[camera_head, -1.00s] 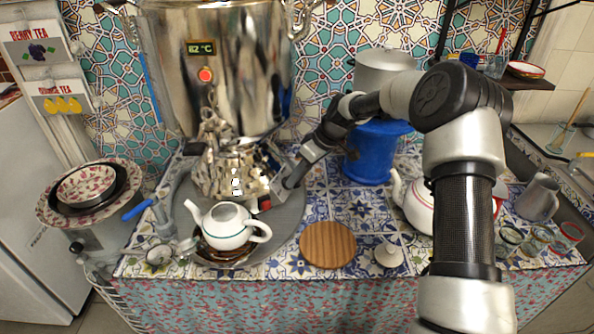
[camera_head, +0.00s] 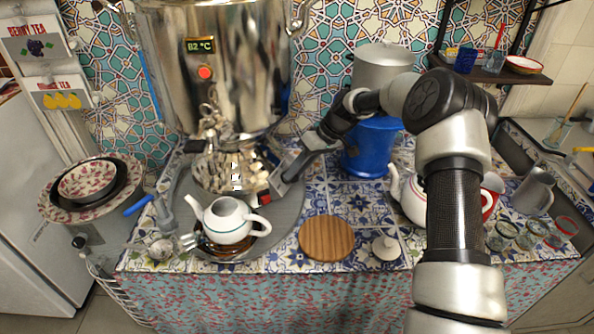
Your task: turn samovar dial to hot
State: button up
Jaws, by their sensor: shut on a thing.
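The large shiny samovar (camera_head: 255,65) stands at the back left, with a "82 °C" display (camera_head: 201,45) and a round red light (camera_head: 205,72) on its front. Its lower part is a reflective base with small white marks (camera_head: 237,178) on the front. A small red and black dial (camera_head: 264,198) shows at the base's lower right. My gripper (camera_head: 270,192) reaches in from the right and is shut on the dial, low beside the base. The fingertips are small and partly blend with the dial, so its setting cannot be read.
A white teapot (camera_head: 228,222) stands close in front of the base, near my gripper. A round wooden board (camera_head: 327,238) and a white lid (camera_head: 386,248) lie to the right. A blue container (camera_head: 371,150) stands behind my arm, and a second teapot (camera_head: 411,200) sits right of it.

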jog(key=o, duration=0.7)
jog(key=shift+o, duration=0.2)
jog(key=p+v, duration=0.1)
jog(key=v, duration=1.6)
jog(key=shift+r+p, duration=0.25)
jog(key=shift+p, duration=0.1)
jog(key=shift+d, duration=0.1)
